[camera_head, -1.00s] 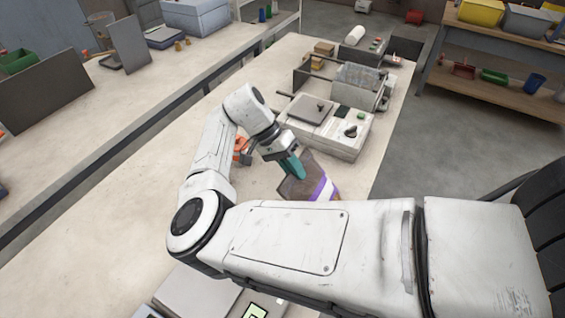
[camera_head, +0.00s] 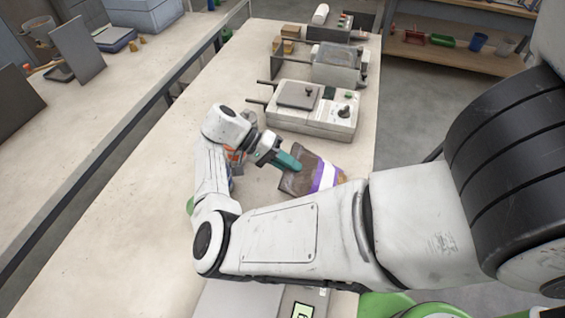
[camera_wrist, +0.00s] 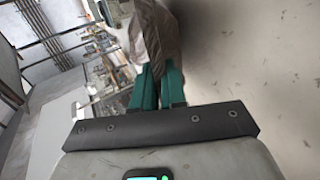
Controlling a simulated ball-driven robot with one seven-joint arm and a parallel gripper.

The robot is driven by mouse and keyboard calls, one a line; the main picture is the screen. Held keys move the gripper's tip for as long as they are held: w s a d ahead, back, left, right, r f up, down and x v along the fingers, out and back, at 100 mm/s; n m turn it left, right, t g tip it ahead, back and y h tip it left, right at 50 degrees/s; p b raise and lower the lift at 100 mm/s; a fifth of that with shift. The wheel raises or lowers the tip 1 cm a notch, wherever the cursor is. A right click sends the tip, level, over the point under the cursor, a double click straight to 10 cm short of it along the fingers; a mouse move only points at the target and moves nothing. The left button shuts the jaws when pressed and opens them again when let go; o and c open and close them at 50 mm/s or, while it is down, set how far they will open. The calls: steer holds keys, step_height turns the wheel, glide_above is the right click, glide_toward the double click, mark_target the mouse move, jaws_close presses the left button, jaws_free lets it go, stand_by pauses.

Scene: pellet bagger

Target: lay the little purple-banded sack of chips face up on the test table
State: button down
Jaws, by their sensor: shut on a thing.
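My gripper's green fingers are shut on the sack's brown end. In the wrist view the brown sack (camera_wrist: 158,38) stands out beyond the fingers (camera_wrist: 158,86), and its band does not show there. I cannot tell whether the sack touches the table. My forearm hides the table in front of it.
A white machine with a grey lid (camera_head: 312,108) stands on the table just beyond the sack. Another device (camera_head: 335,63) stands farther back. A grey scale (camera_head: 250,300) with a lit display is at the near edge. The table's left part is clear.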

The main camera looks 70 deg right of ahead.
steer(key=c, duration=1.1)
jaws_free()
steer(key=shift+w, duration=0.1)
steer(key=b+v, duration=0.3)
steer(key=v, duration=0.7)
steer(key=shift+w+r, duration=0.15)
steer(key=shift+w, duration=0.15)
